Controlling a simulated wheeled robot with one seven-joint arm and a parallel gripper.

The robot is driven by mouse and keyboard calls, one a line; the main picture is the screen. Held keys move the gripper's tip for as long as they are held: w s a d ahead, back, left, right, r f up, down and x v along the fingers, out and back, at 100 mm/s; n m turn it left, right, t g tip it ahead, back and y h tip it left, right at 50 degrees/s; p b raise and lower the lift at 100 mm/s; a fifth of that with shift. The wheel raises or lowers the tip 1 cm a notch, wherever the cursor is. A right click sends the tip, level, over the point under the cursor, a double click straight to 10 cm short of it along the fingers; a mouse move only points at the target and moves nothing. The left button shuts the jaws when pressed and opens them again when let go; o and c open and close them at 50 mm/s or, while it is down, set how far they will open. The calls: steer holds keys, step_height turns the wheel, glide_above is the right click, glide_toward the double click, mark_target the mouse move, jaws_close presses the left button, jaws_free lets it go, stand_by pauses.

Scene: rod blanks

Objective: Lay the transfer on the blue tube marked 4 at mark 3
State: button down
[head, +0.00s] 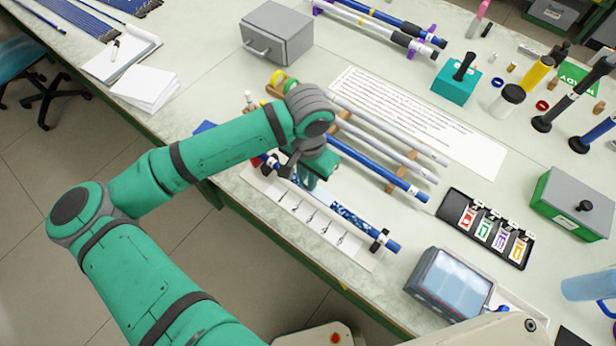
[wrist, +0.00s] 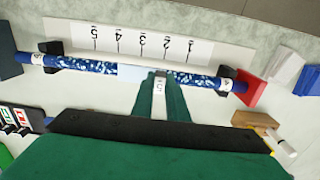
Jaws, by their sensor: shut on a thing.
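A blue tube (head: 392,246) with a white-flecked pattern lies across two black holders beside a white strip (wrist: 70,30) with marks 1 to 5. It also shows in the wrist view (wrist: 95,66). My gripper (head: 308,182) is over the tube's middle, its fingers (wrist: 160,88) shut on a small white tab with a dark figure. A pale sheet, seemingly the transfer (wrist: 130,71), shows at the fingertips, in line with the tube around mark 3. My fingers partly hide it. I cannot tell whether it touches the tube. The tube's number is not readable.
Several grey and blue tubes (head: 395,158) lie on wooden rests behind. A black tray (head: 447,205) with coloured tags stands to the right, and a screen device (head: 450,283) near the front edge. A red block (wrist: 250,91) sits by one tube end.

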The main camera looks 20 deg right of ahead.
steer(key=shift+r, duration=3.45)
